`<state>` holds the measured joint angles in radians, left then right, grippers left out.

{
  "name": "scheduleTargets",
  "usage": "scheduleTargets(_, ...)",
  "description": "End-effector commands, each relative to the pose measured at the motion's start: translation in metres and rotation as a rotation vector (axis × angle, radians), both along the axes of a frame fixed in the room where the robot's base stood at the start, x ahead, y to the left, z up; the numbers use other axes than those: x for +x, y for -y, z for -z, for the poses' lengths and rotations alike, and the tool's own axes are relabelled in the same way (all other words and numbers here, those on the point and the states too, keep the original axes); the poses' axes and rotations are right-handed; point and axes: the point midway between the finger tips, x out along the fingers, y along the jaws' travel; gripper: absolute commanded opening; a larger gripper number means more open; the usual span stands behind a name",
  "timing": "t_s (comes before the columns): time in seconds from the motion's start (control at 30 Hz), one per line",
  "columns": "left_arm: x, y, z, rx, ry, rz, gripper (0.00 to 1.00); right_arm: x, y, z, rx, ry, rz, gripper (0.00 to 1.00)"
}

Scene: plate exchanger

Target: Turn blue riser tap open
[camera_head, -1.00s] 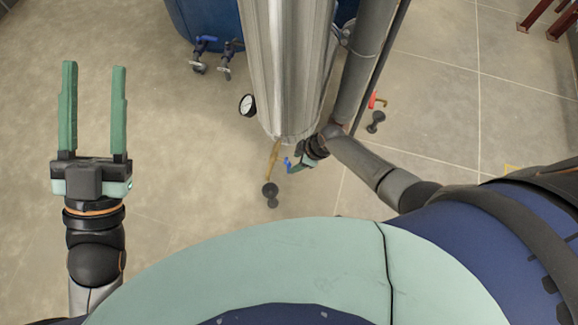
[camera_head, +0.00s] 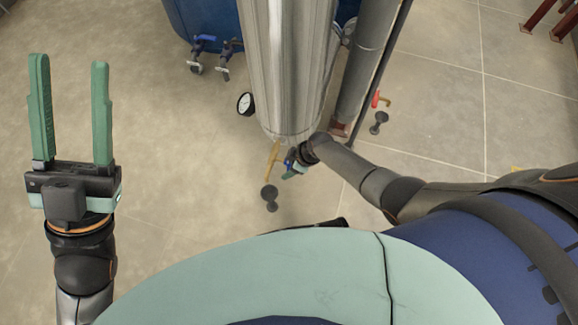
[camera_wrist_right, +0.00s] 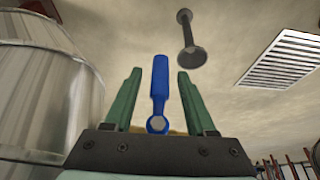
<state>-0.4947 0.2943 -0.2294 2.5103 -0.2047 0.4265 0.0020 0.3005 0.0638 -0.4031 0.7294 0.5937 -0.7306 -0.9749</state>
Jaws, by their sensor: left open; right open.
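The blue riser tap handle (camera_wrist_right: 160,85) stands between the two green fingers of my right gripper (camera_wrist_right: 157,90) in the right wrist view, with a gap on each side. In the head view only a small piece of the blue handle (camera_head: 290,157) shows beside my right gripper (camera_head: 291,170), low by the bottom of the steel column. The rest of that gripper is largely hidden by its own wrist. A brass pipe (camera_head: 273,157) sits just left of it. My left gripper (camera_head: 70,80) is open and empty at the far left, above bare floor.
A shiny steel column (camera_head: 285,70) with a round gauge (camera_head: 245,103) stands in the middle. A grey pipe (camera_head: 367,70) runs beside it. A red tap (camera_head: 377,99) is to the right. The left floor is clear.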

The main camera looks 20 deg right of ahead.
Motion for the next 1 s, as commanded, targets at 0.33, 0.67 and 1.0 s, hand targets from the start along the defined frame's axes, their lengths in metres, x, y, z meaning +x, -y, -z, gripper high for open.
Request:
scheduleTargets(0.33, 0.0, 0.0001, 0.0, 0.001, 0.0, 0.0, 0.5, 0.0001, -0.0002, -0.0002, 0.001, 0.001, 0.0, 0.19)
scheduleTargets(0.67, 0.0002, 0.0002, 0.0001, 0.002, -0.001, 0.0, 0.5, 0.0, 0.0, -0.0001, 0.0, 0.0, 0.0, 0.0)
scheduleTargets(1.0, 0.0002, 0.0002, 0.0002, 0.002, -0.001, 0.0, 0.5, 0.0, 0.0, -0.0001, 0.0, 0.0, 0.0, 0.0)
